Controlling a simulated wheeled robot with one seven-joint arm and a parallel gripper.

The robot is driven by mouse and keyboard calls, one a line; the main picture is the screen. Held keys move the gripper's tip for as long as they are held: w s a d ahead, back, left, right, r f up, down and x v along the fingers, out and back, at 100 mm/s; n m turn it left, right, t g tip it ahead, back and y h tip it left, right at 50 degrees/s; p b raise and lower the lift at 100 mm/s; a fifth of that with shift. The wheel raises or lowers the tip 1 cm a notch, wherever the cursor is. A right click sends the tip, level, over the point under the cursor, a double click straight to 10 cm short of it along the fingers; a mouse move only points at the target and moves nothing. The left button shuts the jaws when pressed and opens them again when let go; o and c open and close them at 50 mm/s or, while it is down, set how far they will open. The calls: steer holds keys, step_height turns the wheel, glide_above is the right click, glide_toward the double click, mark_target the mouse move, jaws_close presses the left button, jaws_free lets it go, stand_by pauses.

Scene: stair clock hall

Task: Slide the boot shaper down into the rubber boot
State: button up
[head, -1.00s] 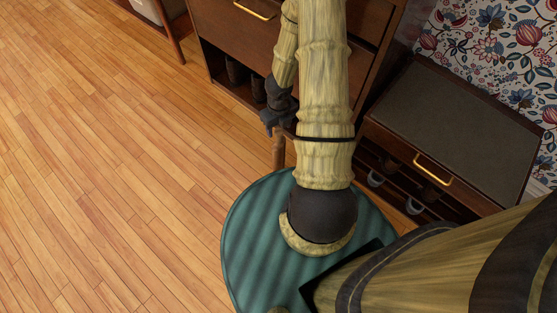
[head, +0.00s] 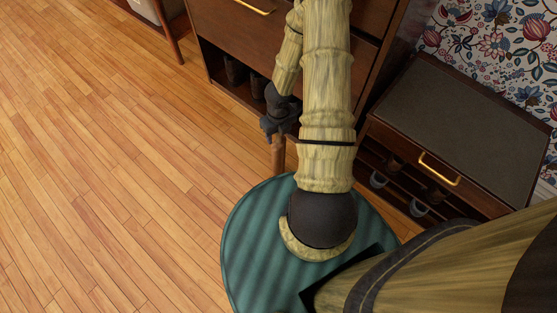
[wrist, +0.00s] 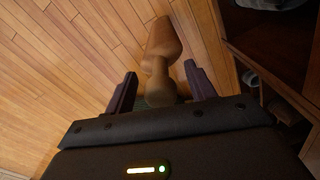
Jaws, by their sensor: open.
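My gripper (head: 279,128) is small and partly turned away in the head view, beyond the far edge of the teal round top. In the wrist view my gripper (wrist: 160,88) has its two dark fingers apart. A smooth wooden piece, apparently the boot shaper (wrist: 160,62), shows between and beyond them, with a rounded knob, a narrow neck and a wider far part. A wooden upright below the gripper in the head view (head: 278,155) looks like the same piece. I cannot tell whether the fingers touch it. No rubber boot can be made out for certain.
The teal striped round top (head: 245,240) lies under my arm. A dark wooden cabinet (head: 225,40) with dark upright shapes in its lower opening stands behind the gripper. A low shoe bench (head: 455,120) is at right. The plank floor (head: 100,180) at left is clear.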

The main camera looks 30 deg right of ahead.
steer(key=shift+c, duration=0.2)
jaws_close()
steer(key=shift+d+r, duration=0.1)
